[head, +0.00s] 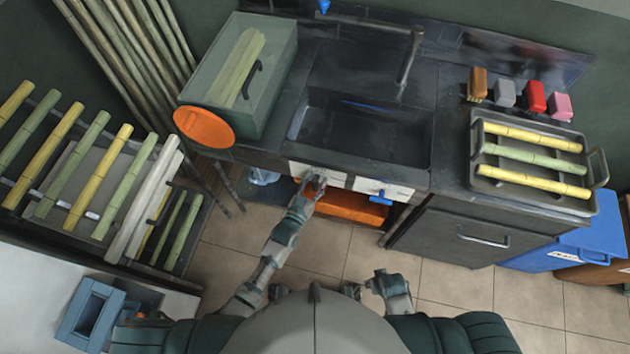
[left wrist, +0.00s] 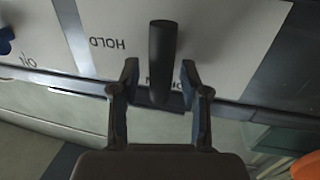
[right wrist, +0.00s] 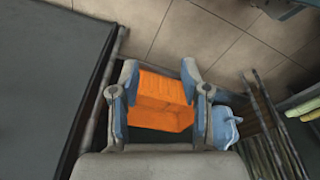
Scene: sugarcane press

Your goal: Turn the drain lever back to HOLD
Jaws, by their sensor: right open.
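The drain lever (left wrist: 162,55), a dark cylindrical bar, shows in the left wrist view against a white label panel (left wrist: 225,40). The word HOLD (left wrist: 107,43) appears upside down to its left, and another word by the lever's lower end is mostly covered. My left gripper (left wrist: 159,76) is open, with one finger on each side of the lever and visible gaps between. In the head view my left gripper (head: 313,182) is at the panel below the sink and hides the lever. My right gripper (right wrist: 160,75) is open and empty, low before the cabinet.
A blue lever (head: 381,197) sits right of my left gripper on the same front. An orange bin (head: 352,207) is under the sink (head: 365,130). A cane rack (head: 190,200) stands left. A tray (head: 490,187) with cane pieces is on the counter. The tiled floor ahead is clear.

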